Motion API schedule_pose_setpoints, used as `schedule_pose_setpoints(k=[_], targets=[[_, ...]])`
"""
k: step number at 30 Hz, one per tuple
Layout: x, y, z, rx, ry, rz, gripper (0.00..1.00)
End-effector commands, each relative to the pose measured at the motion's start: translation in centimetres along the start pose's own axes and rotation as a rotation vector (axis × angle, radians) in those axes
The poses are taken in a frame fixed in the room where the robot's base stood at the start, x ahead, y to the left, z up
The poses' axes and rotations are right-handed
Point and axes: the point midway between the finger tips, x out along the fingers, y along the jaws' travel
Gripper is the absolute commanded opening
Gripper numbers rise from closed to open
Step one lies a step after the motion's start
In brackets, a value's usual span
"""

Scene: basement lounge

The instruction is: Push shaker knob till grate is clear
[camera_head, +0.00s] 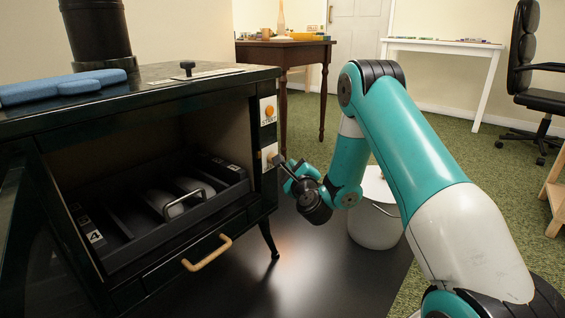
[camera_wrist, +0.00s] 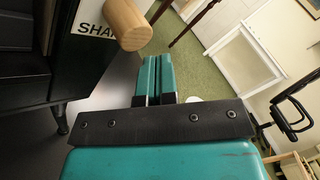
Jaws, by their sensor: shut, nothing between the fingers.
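The black stove's open front shows the grate (camera_head: 122,232), a dark tray-like frame with grey lumps and a metal loop handle in it. Two round orange-tan knobs sit on white labels at the stove's right front post. In the wrist view the wooden shaker knob (camera_wrist: 128,24) stands out from a label reading "SHA". My gripper (camera_wrist: 153,78) is shut and empty, its fingertips close to the knob's right side there. I cannot tell whether they touch.
The upper knob (camera_head: 269,111) sits above. A drawer with a wooden handle (camera_head: 207,253) is below the firebox. A white lidded bucket (camera_head: 374,228) stands right of the stove, behind my arm. A blue cloth-like item (camera_head: 62,86) lies on the stove top. Green carpet lies beyond.

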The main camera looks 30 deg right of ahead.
Motion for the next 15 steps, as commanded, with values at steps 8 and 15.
schedule_pose_setpoints(k=[8,15], targets=[[0.3,0.01,0.32,0.0,0.0,0.001,0.0],[0.65,0.33,0.53,0.001,0.0,0.001,0.0]])
